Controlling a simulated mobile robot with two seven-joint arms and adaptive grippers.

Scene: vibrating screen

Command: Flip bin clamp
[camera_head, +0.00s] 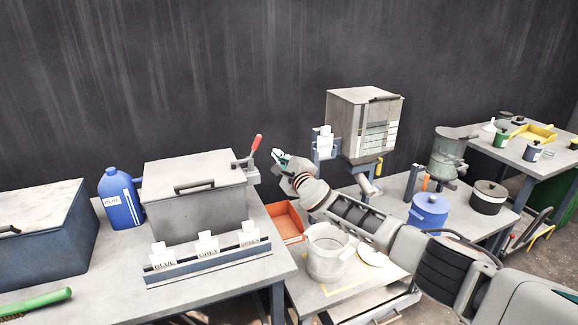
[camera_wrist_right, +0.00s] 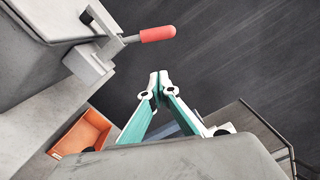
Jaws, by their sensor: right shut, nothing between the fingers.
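The bin clamp (camera_head: 254,150) is a toggle clamp with a red handle on the right side of a grey lidded bin (camera_head: 200,210). Its handle points up and to the right in the head view. In the right wrist view the clamp's red handle (camera_wrist_right: 158,34) points right, away from the bin. My right gripper (camera_head: 278,155) is just right of the clamp, apart from it. In the wrist view the right gripper's teal fingers (camera_wrist_right: 158,76) meet at the tips, shut and empty, below the red handle. My left gripper is not in view.
An orange tray (camera_head: 287,222) lies below my right arm. A white pot (camera_head: 328,254) stands near the forearm. A grey hopper box (camera_head: 362,125) stands behind to the right. A blue jug (camera_head: 122,200) and a rack of labelled cards (camera_head: 208,262) are near the bin.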

